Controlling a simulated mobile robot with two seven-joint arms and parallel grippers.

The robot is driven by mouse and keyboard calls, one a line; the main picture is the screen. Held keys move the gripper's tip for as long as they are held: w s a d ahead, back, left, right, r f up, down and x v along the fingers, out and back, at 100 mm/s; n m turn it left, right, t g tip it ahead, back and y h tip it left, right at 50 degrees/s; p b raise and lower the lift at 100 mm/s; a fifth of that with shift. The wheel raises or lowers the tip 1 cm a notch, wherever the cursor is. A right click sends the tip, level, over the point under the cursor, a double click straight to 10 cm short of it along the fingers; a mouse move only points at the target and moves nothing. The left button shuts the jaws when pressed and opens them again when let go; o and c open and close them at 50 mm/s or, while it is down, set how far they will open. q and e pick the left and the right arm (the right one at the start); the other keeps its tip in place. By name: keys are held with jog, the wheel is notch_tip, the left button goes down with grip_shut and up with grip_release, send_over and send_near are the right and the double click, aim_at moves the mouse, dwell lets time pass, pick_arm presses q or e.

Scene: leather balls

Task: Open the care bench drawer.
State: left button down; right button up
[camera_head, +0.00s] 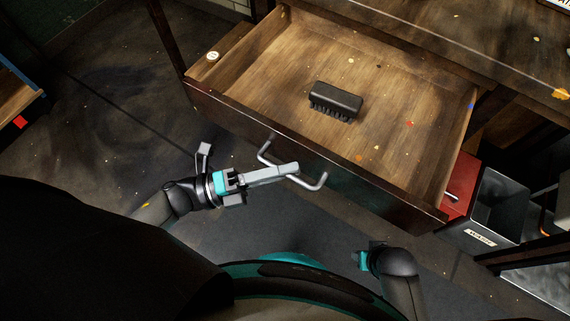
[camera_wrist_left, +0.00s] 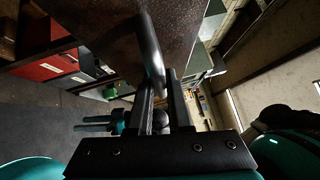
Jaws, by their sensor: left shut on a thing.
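The care bench drawer (camera_head: 245,92) is pulled well out from the bench, and its wooden inside shows. Its curved metal handle (camera_head: 316,184) is on the dark front panel. My left gripper (camera_head: 292,169) is shut on the handle. In the left wrist view the handle (camera_wrist_left: 150,55) passes between the two fingers of the left gripper (camera_wrist_left: 160,85). A black brush (camera_head: 336,98) lies in the drawer, bristles down. My right arm shows at the lower right in the head view, with a teal part (camera_head: 363,260) at its end. Its fingers cannot be made out.
The bench top (camera_head: 455,45) is above and behind the drawer. A dark bin with a label (camera_head: 485,210) and a red box (camera_head: 460,185) stand right of the drawer. Another bench edge (camera_head: 15,95) is at the far left. The floor in front of the drawer is clear.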

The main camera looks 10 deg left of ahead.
pick_arm(q)
jog(key=c, duration=0.8)
grip_release()
jog(key=shift+c, duration=0.2)
jog(key=shift+a, duration=0.1)
jog(key=v, duration=1.5)
pick_arm(e)
jog(key=shift+w+d+f, duration=0.1)
jog(key=shift+d+f, duration=0.05)
jog(key=shift+f, duration=0.2)
pick_arm(q)
jog(key=shift+s, duration=0.1)
pick_arm(e)
jog(key=shift+s, duration=0.25)
